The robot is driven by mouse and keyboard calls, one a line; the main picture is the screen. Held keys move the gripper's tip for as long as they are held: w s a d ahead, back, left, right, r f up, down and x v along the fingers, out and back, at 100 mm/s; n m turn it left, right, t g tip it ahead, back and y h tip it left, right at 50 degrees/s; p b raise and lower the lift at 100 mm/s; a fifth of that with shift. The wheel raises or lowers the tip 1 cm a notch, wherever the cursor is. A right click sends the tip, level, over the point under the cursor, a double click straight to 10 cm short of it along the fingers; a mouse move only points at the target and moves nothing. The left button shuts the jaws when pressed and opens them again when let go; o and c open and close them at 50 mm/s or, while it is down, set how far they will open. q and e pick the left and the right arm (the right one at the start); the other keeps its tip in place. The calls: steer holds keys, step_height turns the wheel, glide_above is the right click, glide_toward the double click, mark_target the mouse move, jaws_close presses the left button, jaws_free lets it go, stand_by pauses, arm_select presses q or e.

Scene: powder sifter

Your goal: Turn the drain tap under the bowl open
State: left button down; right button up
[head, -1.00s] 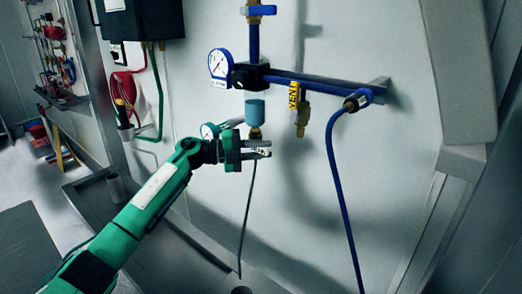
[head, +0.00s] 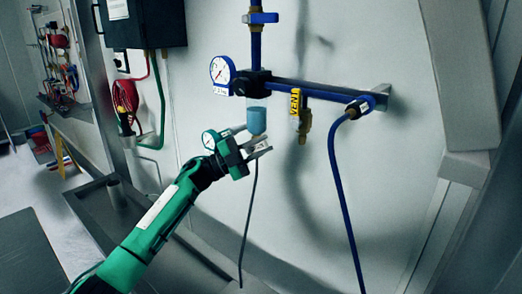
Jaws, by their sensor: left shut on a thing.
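The bowl (head: 257,122) is a small translucent blue cup hanging below the black regulator body (head: 252,83) on the blue pipe. My left gripper (head: 260,148) is directly under the bowl, tilted upward to the right. Its light metal fingers are closed around the drain tap at the bowl's bottom. The tap itself is mostly hidden by the fingers, so how far it is turned cannot be told. A thin dark drain tube (head: 248,225) hangs down from there. My right gripper does not show.
A yellow vent valve (head: 295,104) and a blue hose (head: 342,190) are to the right. A grey trough (head: 100,215) lies below.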

mark_target(256, 149)
arm_select(q)
steer(key=shift+r+n+t, duration=0.1)
steer(key=shift+n+t, duration=0.2)
steer(key=shift+n, duration=0.1)
steer(key=c, duration=1.3)
jaws_free()
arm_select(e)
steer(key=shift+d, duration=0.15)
arm_select(q)
steer(key=shift+a, duration=0.1)
steer(key=v, duration=0.2)
steer(key=b+v, duration=0.1)
steer(key=v, duration=0.1)
steer(key=b+v, duration=0.1)
steer(key=v, duration=0.1)
steer(key=shift+a+f, duration=0.25)
steer(key=shift+f, duration=0.2)
steer(key=b+v, duration=0.2)
steer(key=v, duration=0.5)
steer(key=shift+r, duration=0.15)
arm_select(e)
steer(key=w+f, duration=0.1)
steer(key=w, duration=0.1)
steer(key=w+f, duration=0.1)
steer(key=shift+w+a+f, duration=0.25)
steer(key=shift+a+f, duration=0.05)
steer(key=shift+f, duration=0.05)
